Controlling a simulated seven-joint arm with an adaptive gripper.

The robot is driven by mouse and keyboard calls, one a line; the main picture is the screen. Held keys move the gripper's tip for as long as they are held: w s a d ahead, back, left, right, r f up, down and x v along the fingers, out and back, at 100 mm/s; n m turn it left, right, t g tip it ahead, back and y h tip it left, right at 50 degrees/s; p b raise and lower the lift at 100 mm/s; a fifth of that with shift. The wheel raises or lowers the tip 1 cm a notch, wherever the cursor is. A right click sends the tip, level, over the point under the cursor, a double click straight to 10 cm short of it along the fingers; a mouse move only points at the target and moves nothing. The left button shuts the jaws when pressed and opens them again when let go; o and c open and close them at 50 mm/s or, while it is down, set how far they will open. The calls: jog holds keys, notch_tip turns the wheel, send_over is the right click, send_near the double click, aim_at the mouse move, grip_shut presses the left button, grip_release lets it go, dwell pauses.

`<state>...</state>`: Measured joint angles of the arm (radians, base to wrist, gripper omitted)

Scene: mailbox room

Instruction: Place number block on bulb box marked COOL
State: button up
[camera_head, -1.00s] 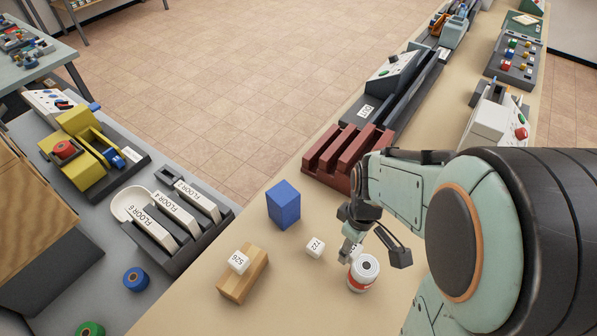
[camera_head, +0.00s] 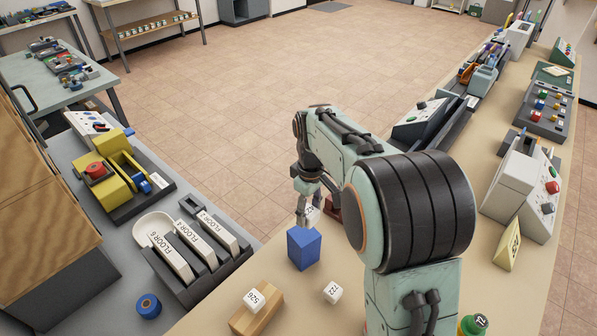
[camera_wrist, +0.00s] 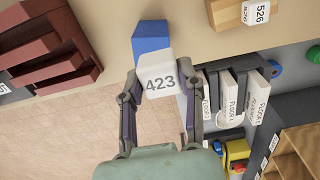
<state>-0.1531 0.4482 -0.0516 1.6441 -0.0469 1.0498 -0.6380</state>
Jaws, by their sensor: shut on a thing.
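My gripper (camera_head: 308,205) is shut on a white number block (camera_head: 312,214) at the near right part of its grip. The wrist view shows the same block (camera_wrist: 159,78) between both fingers, reading 423. A plain blue box (camera_head: 304,248) stands upright on the tan counter, right under the held block. In the wrist view the blue box (camera_wrist: 150,38) shows just beyond the block. I cannot tell whether block and box touch. No COOL marking is readable on any visible face.
A white block (camera_head: 332,292) marked 722 stands on the counter. A block (camera_head: 255,300) marked 526 sits on a wooden block (camera_head: 266,312). The FLOOR slots (camera_head: 200,245) are to the left. A dark red rack (camera_wrist: 50,55) is near the blue box.

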jog(key=w+f, duration=0.1)
jog(key=f, duration=0.1)
jog(key=w+f, duration=0.2)
jog(key=shift+w+a, duration=0.1)
jog(key=shift+a, duration=0.1)
jog(key=shift+w+f, duration=0.2)
jog(key=shift+f, duration=1.55)
jog(key=shift+f, duration=0.1)
jog(key=o, duration=0.9)
jog(key=shift+o, duration=0.2)
notch_tip(320, 180, up, 12)
jog(key=s+d+r+m, duration=0.1)
jog(key=s+r+m, duration=0.1)
jog(key=s, duration=0.5)
jog(key=s+d+r+m, duration=0.2)
jog(key=s, duration=0.6)
jog(key=s+f+m, duration=0.2)
jog(key=s, duration=0.6)
jog(key=s+f+m, duration=0.1)
jog(key=s+f, duration=0.1)
jog(key=s, duration=0.6)
jog(key=shift+d+f+m+y, duration=0.3)
jog(key=shift+d+m+y, duration=0.05)
jog(key=shift+m+y, duration=0.05)
